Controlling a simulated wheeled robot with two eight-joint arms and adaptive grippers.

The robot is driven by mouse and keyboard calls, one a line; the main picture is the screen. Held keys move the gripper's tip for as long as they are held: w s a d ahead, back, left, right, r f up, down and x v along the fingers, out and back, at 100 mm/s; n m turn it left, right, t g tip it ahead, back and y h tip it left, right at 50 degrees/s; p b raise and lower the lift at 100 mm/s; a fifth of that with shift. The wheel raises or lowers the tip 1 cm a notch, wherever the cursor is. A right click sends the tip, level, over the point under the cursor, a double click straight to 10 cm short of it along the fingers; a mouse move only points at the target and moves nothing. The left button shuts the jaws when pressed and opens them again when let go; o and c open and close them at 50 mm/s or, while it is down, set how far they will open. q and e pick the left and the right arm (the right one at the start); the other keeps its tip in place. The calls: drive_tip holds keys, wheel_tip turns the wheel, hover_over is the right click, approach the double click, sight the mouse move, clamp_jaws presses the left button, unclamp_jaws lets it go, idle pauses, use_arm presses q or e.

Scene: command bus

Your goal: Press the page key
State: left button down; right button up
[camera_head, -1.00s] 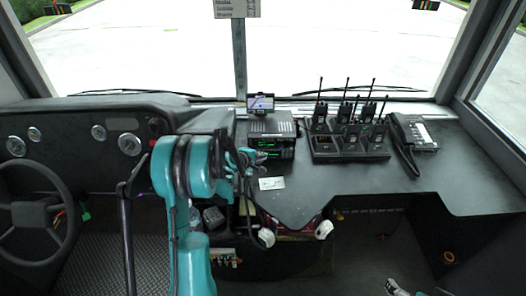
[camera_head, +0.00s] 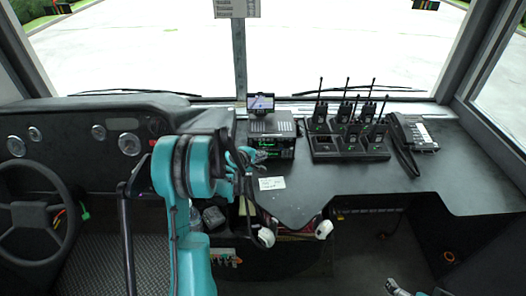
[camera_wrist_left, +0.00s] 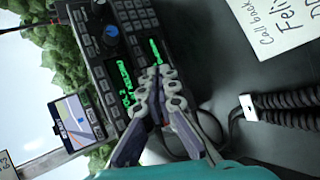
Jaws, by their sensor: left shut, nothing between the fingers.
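The dark radio stack (camera_head: 273,128) stands on the dash left of the walkie-talkies. In the left wrist view the radio (camera_wrist_left: 100,73) shows sideways, with green displays, rows of grey keys and a blue knob (camera_wrist_left: 111,36). My left gripper (camera_head: 262,157) is at the radio's front in the head view. In the left wrist view its fingertips (camera_wrist_left: 158,76) are together, empty, and overlap the face between the two green displays. I cannot tell whether they touch a key. Key labels are too small to read. Part of my right gripper (camera_head: 396,288) shows at the bottom edge.
A small navigation screen (camera_head: 261,103) sits above the radio. A handwritten note (camera_head: 272,183) lies in front. Walkie-talkies in a charger (camera_head: 348,147) and a corded handset (camera_head: 404,143) stand to the right. A coiled cord (camera_wrist_left: 285,103) hangs near the gripper.

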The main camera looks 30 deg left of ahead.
use_arm(q)
drive_tip(key=shift+w+a, duration=0.15)
drive_tip(key=shift+w, duration=0.1)
drive_tip(key=shift+w+a, duration=0.15)
drive_tip(key=shift+w, duration=0.1)
idle(0.5)
drive_tip(key=shift+s, duration=0.15)
drive_tip(key=shift+s+d, duration=0.4)
drive_tip(key=shift+s, duration=0.1)
drive_tip(key=shift+s+d+b, duration=0.2)
drive_tip(key=shift+s+d, duration=0.25)
drive_tip(key=shift+s, duration=0.25)
drive_tip(key=shift+s+d+b, duration=0.25)
drive_tip(key=shift+s+d, duration=0.15)
drive_tip(key=shift+s, duration=0.35)
drive_tip(key=shift+s+d+b, duration=0.2)
drive_tip(key=shift+s+d, duration=0.25)
drive_tip(key=shift+s, duration=0.25)
